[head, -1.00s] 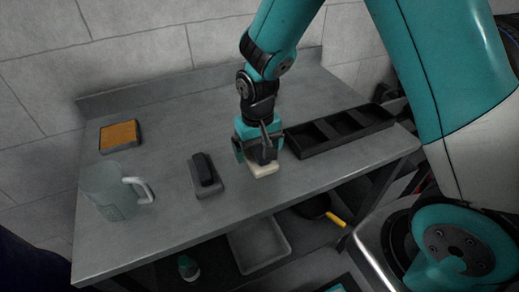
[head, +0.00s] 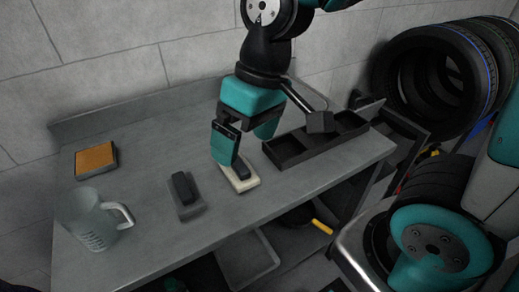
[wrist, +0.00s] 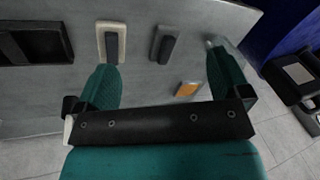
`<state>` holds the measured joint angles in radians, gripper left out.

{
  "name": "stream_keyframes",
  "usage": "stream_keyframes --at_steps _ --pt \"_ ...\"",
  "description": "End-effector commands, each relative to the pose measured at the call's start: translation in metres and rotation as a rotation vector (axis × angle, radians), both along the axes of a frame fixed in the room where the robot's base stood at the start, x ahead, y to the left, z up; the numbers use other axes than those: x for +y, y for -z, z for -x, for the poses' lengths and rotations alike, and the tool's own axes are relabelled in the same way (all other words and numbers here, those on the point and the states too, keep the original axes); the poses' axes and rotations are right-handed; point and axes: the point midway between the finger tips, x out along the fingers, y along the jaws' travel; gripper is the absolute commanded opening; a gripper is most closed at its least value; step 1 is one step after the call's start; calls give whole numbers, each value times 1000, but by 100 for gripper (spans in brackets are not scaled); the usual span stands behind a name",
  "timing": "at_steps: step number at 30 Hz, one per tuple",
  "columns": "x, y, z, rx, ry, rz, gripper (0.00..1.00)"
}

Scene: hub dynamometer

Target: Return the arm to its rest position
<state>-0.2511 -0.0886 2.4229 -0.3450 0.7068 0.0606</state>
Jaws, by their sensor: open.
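My gripper (head: 248,145) is open and empty, raised above the grey metal bench (head: 150,140). In the head view one finger overlaps a cream-based block with a dark top (head: 239,177), which lies on the bench. In the wrist view my two teal fingers (wrist: 165,85) are spread wide with nothing between them but the bench and an orange-topped pad. The cream-based block (wrist: 111,43) is beyond the left finger there, apart from it. My arm reaches in from the top of the head view.
A grey block with a dark top (head: 185,194), a clear jug (head: 90,220) and an orange-topped pad (head: 96,158) stand on the bench's left part. A black compartment tray (head: 290,152) lies at right. Tyres (head: 440,75) stand at the back right. A tray (head: 247,262) sits below.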

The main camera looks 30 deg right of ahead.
Motion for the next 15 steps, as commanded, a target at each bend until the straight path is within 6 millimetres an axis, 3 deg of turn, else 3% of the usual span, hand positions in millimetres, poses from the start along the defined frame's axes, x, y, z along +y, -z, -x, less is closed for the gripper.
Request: stream_keyframes --at_steps 1,3,6,15 --pt "3 -7 19 -19 -54 -32 95" --pt "7 -12 39 -33 -118 -64 95" --pt "10 -14 55 -45 -170 -90 95" --pt "11 -16 58 -47 -182 -94 95"
